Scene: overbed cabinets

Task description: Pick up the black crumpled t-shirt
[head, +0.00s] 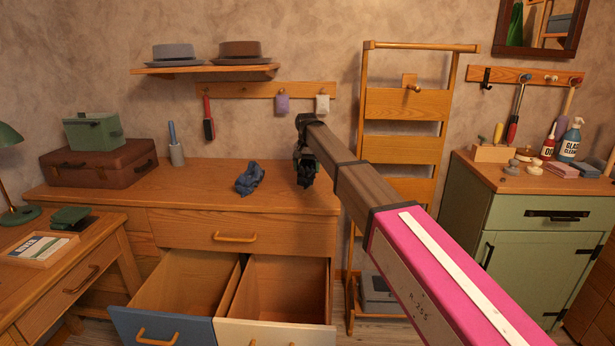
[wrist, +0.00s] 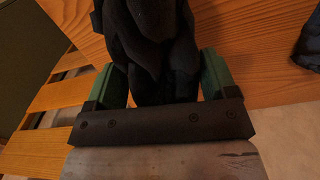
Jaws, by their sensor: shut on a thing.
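The black crumpled t-shirt (wrist: 150,45) is bunched between the green fingers of my gripper (wrist: 158,80) in the wrist view. The fingers press on it from both sides, and the cloth extends past them over the wooden dresser top. In the head view my gripper (head: 305,168) is at the right end of the dresser top, pointing down. The dark cloth there is hard to tell from the dark gripper. I cannot tell whether the cloth touches the wood.
A dark blue crumpled cloth (head: 249,177) lies left of my gripper on the dresser (head: 200,199). Two drawers (head: 181,290) stand open below. A wooden ladder rack (head: 404,147) stands just right of the dresser. A green cabinet (head: 545,250) is farther right. The dresser's front strip is clear.

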